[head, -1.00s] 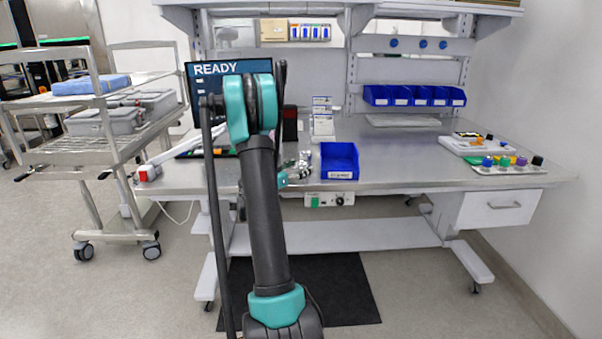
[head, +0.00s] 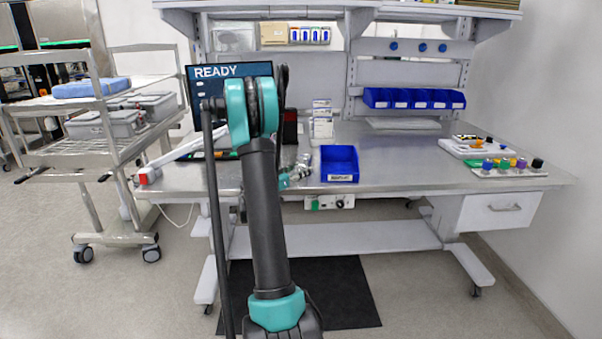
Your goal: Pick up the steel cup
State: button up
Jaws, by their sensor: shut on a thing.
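My gripper (head: 299,172) is over the front of the steel bench, just left of the blue open bin (head: 339,164). It is small in the head view and partly hidden behind my own arm. It is shut on a small shiny metallic thing, which looks like the steel cup (head: 305,161). The cup's outline blends with the grey fingers and the bench top. I cannot tell whether the cup touches the bench or is raised off it.
The steel bench (head: 400,165) has clear room right of the blue bin. Boxes (head: 322,125) stand behind the gripper, and a monitor reading READY (head: 230,72) stands behind my arm. A tray of coloured knobs (head: 508,170) lies far right. A wire cart (head: 90,140) stands left.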

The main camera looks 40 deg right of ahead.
notch_tip(320, 180, up, 20)
dwell(0.6)
jog(key=shift+n+t, duration=0.3)
jog(key=shift+t, duration=0.2)
notch_tip(320, 180, down, 20)
jog(key=shift+r, duration=0.1)
dwell(0.8)
jog(key=shift+f, duration=0.2)
jog(key=o, duration=1.2)
jog(key=shift+c, duration=0.2)
jog(key=shift+r, duration=0.1)
